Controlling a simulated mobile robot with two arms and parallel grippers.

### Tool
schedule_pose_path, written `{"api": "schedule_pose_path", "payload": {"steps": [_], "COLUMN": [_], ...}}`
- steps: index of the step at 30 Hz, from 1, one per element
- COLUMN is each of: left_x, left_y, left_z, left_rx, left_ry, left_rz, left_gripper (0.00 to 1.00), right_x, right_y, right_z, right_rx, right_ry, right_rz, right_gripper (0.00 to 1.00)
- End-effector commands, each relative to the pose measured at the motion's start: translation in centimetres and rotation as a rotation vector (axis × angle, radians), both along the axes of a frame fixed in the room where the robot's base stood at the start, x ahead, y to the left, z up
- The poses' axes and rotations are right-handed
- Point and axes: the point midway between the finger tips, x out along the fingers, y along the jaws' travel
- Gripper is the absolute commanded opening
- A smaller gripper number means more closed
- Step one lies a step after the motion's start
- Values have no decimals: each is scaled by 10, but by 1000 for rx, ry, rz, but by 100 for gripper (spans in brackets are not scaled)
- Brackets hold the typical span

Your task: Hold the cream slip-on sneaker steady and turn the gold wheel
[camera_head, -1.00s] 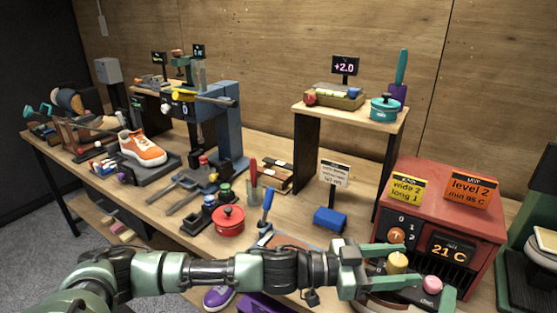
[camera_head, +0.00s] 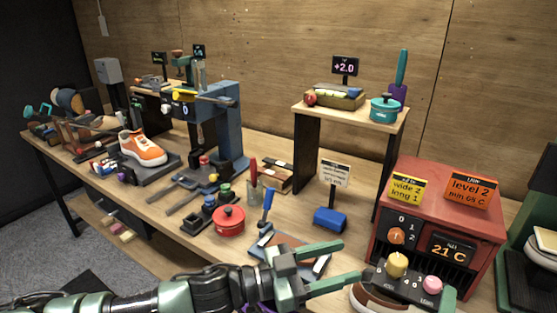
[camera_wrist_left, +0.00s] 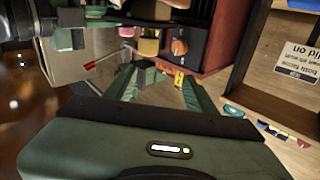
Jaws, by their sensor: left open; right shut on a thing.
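The cream slip-on sneaker (camera_head: 370,301) is at the lower right of the head view, in front of the red heater box. Only part of it shows, with a pale rim and a brownish side. A dark block with the gold wheel (camera_head: 397,264) and a pink knob (camera_head: 432,284) sits over it. The gold wheel also shows in the left wrist view (camera_wrist_left: 149,46). My left gripper (camera_head: 350,262) is open and empty, left of the wheel and apart from it. My right gripper (camera_head: 447,300) shows only as a green finger beside the shoe; its grip is mostly hidden.
The red heater box (camera_head: 425,190) with an orange dial and a 21 C display stands behind the shoe. A blue block with a sign (camera_head: 330,219), a red pot (camera_head: 229,220) and a blue-handled tool (camera_head: 267,208) lie left. An orange sneaker (camera_head: 142,149) is farther left.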

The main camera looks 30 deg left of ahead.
Motion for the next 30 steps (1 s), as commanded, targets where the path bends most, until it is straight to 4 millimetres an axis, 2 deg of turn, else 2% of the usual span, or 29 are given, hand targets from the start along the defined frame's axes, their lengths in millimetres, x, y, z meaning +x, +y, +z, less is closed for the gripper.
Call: {"api": "schedule_pose_path", "payload": {"steps": [12, 21, 30], "left_x": [40, 57, 66], "left_y": [55, 99, 144], "left_z": [51, 87, 119], "left_rx": [31, 57, 84], "left_ry": [-213, -357, -480], "left_rz": [122, 220, 322], "left_gripper": [56, 56, 56], "right_x": [0, 0, 0], "right_y": [0, 0, 0], "right_z": [0, 0, 0], "right_rx": [0, 0, 0], "right_ry": [1, 1, 0], "right_rz": [0, 0, 0], "right_gripper": [0, 0, 0]}}
